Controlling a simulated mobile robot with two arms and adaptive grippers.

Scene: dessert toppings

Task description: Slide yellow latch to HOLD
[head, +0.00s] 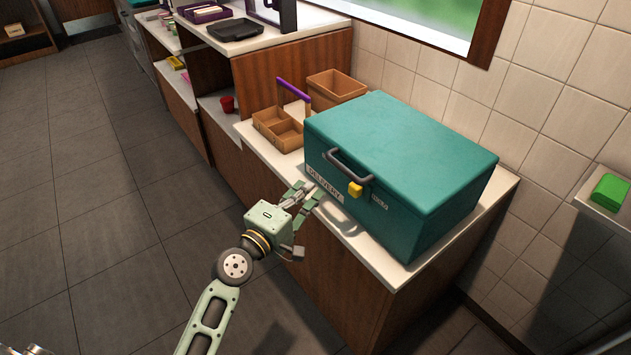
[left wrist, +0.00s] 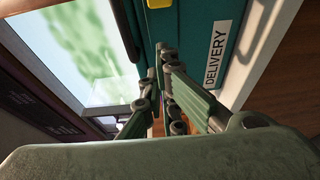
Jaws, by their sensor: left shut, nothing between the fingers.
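In the left wrist view the latch (left wrist: 158,3) shows at the top edge. My left gripper (head: 309,194) is shut and empty, near the box's front left by the DELIVERY label (head: 325,184), to the left of the latch and apart from it. Its fingers (left wrist: 161,60) also show in the left wrist view.
The box stands on a white counter (head: 375,262) with a narrow front strip free. An orange-brown divided tray (head: 283,140), a purple-handled item (head: 293,90) and a brown bin (head: 335,86) are left of it. A green block (head: 610,190) lies on a shelf at right. The floor in front is clear.

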